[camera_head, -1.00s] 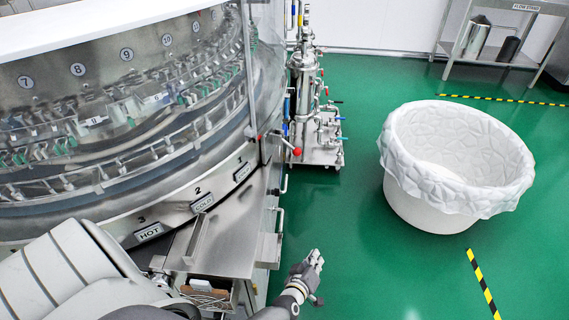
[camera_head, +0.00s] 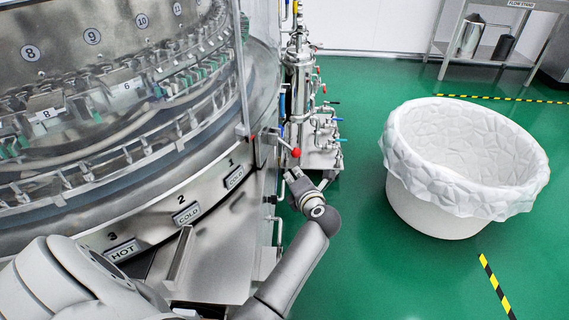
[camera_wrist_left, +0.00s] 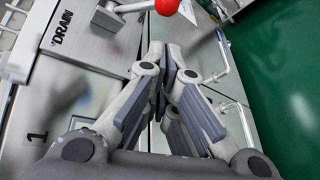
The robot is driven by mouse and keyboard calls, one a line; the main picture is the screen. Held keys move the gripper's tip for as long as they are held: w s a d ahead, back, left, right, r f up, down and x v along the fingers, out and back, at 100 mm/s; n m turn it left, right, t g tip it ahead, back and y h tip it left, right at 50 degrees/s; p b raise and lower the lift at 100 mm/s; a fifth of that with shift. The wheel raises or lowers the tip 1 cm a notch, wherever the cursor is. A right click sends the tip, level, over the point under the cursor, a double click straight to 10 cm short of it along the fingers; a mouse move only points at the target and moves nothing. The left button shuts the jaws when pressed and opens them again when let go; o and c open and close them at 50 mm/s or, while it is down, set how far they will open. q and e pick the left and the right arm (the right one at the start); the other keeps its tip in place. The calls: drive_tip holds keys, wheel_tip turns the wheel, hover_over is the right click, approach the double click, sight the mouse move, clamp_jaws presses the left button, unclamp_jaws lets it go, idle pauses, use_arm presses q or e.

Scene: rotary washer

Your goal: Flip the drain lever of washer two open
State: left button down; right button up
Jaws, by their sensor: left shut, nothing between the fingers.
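A lever with a red ball knob (camera_head: 296,152) sticks out from the washer's right front corner. The knob also shows at the top edge of the left wrist view (camera_wrist_left: 167,6), near a DRAIN label (camera_wrist_left: 63,28) and a panel marked 1. My left gripper (camera_head: 292,176) is shut and empty. It is just below the knob in the head view and looks apart from it. In the wrist view its closed fingers (camera_wrist_left: 167,50) point toward the knob. I cannot tell which washer this lever serves. My right gripper is out of view.
The steel washer (camera_head: 130,210) fills the left, with label plates 1, 2 and 3. Pipe handles (camera_wrist_left: 226,55) lie right of my fingers. A valve and pipe unit (camera_head: 315,125) stands behind. A white lined tub (camera_head: 440,215) stands right on open green floor.

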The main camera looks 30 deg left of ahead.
sight(291, 150)
use_arm(q)
drive_tip(key=b+x, duration=0.2)
drive_tip(key=x, duration=0.8)
drive_tip(key=shift+b, duration=0.3)
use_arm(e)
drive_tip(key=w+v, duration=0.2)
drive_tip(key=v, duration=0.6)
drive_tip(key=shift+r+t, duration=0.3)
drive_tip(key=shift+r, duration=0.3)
use_arm(q)
drive_tip(key=shift+f, duration=0.1)
